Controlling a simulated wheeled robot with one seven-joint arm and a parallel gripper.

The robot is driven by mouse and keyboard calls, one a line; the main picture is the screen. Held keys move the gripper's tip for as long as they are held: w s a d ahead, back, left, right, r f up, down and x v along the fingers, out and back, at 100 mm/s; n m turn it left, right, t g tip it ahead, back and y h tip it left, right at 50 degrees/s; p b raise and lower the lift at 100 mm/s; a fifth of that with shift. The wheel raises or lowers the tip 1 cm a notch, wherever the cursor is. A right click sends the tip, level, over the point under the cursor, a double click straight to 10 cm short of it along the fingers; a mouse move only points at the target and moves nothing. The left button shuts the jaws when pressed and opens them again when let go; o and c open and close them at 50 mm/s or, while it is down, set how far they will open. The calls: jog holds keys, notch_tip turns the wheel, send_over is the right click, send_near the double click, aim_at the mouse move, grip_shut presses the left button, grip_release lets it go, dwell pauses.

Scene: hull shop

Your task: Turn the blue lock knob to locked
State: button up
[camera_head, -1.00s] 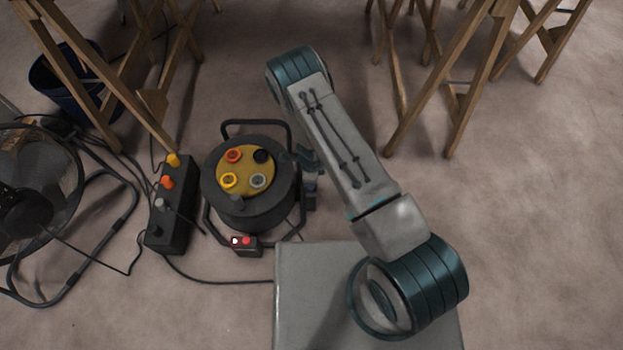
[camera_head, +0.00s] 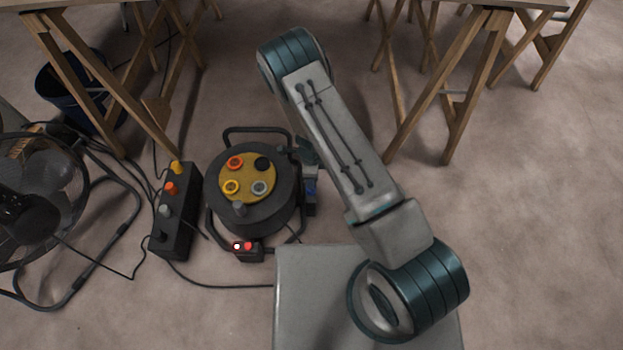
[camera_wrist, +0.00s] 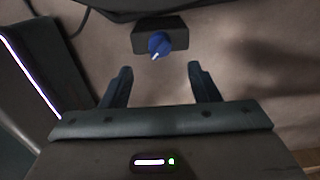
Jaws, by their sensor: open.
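The blue lock knob (camera_wrist: 159,44) shows in the wrist view, on the face of a small dark box (camera_wrist: 176,28). Its white pointer mark points down and slightly left. My gripper (camera_wrist: 159,78) is open and empty, its two fingers apart, with the knob ahead of the gap between them and not touched. In the head view my forearm mostly hides the gripper, and a bit of blue (camera_head: 311,184) shows at the right side of the cable reel (camera_head: 250,218); I cannot tell whether it is the knob.
A power strip (camera_head: 174,222) with several coloured plugs lies left of the reel. A fan (camera_head: 40,205) stands at the far left. Wooden trestle legs (camera_head: 425,95) stand behind. Cables cross the floor at left. The floor at right is clear.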

notch_tip(320, 180, up, 5)
jog(key=shift+r+p, duration=0.1)
jog(key=shift+p, duration=0.5)
